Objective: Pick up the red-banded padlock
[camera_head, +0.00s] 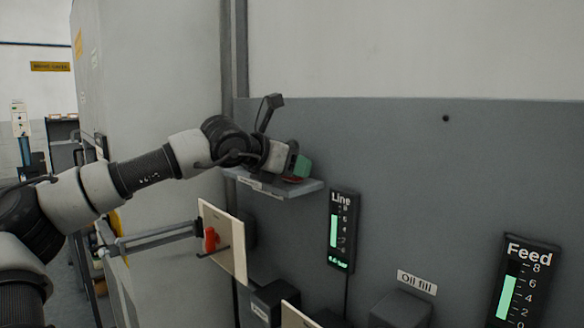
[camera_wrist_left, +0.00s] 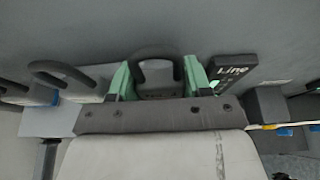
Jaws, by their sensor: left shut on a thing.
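My left gripper (camera_head: 298,165) is at the small grey wall shelf (camera_head: 310,187) in the head view. Its green fingers (camera_wrist_left: 165,80) stand on both sides of a padlock (camera_wrist_left: 154,70) with a dark shackle in the left wrist view, and are shut on it. A small red patch (camera_head: 293,180) shows just under the fingers in the head view, at shelf level, fitting the red-banded padlock; most of its body is hidden by the gripper. Other dark-shackled padlocks (camera_wrist_left: 62,72) stand left of it in the wrist view, one with blue on it. My right gripper is not in view.
The grey wall panel is close behind the shelf. The Line gauge (camera_head: 342,230) hangs just right of and below the shelf. A pale board (camera_head: 232,245) with a red part (camera_head: 210,240) juts out below. The Feed gauge (camera_head: 525,285) is farther right.

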